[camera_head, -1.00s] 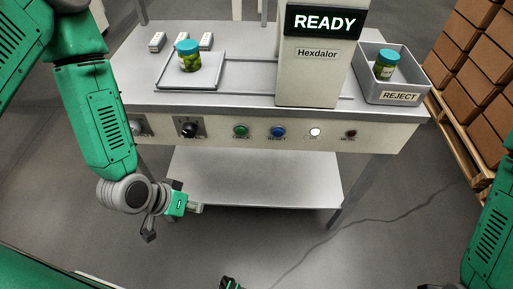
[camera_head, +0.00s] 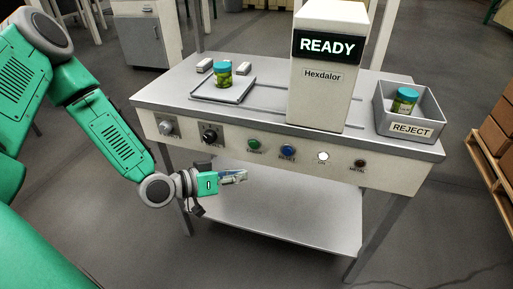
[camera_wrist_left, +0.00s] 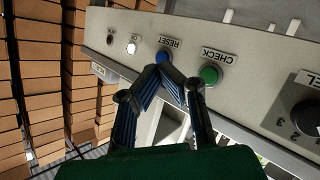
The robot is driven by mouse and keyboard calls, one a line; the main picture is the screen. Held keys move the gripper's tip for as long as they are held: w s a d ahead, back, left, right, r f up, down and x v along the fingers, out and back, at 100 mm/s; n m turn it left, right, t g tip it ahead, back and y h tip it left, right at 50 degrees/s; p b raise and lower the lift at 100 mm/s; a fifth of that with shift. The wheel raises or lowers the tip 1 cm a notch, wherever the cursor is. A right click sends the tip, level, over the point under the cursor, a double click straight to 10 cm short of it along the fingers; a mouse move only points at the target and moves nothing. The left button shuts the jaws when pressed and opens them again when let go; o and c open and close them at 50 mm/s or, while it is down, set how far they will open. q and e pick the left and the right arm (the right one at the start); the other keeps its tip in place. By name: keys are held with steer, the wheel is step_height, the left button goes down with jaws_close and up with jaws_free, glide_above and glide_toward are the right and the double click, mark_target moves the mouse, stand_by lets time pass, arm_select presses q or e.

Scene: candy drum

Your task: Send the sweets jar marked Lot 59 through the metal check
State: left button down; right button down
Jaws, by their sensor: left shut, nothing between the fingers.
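A jar of green sweets (camera_head: 222,77) with a teal lid stands upright on the tray (camera_head: 248,96) left of the Hexdalor metal checker (camera_head: 318,105). Another teal-lidded jar (camera_head: 402,104) leans inside the reject bin (camera_head: 433,128). I cannot read a lot number on either jar. The checker's screen (camera_head: 328,47) says READY. My left gripper (camera_head: 240,176) is shut and empty, in front of the panel below the green check button (camera_head: 253,145) and blue reset button (camera_head: 287,151). In the left wrist view its fingers (camera_wrist_left: 177,78) show close to the reset button (camera_wrist_left: 163,57).
Small white blocks (camera_head: 204,65) sit behind the tray. A lower shelf (camera_head: 290,215) lies under the bench. Stacked boxes (camera_head: 497,130) stand at right.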

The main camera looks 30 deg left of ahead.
mark_target(254, 144)
arm_select(q)
steer(key=w+a, duration=0.1)
steer(key=w, duration=0.2)
steer(key=w+b, duration=0.1)
steer(key=w, duration=0.1)
steer(key=w+a+b, duration=0.1)
steer(key=w, duration=0.2)
steer(key=shift+w+a+f, duration=0.1)
steer(key=shift+w+a, duration=0.2)
steer(key=shift+a, duration=0.15)
steer(key=shift+d, duration=0.2)
stand_by(0.3)
steer(key=shift+a, duration=0.1)
stand_by(0.3)
steer(key=shift+w+b, duration=0.1)
steer(key=shift+b, duration=0.2)
steer(key=shift+w, duration=0.25)
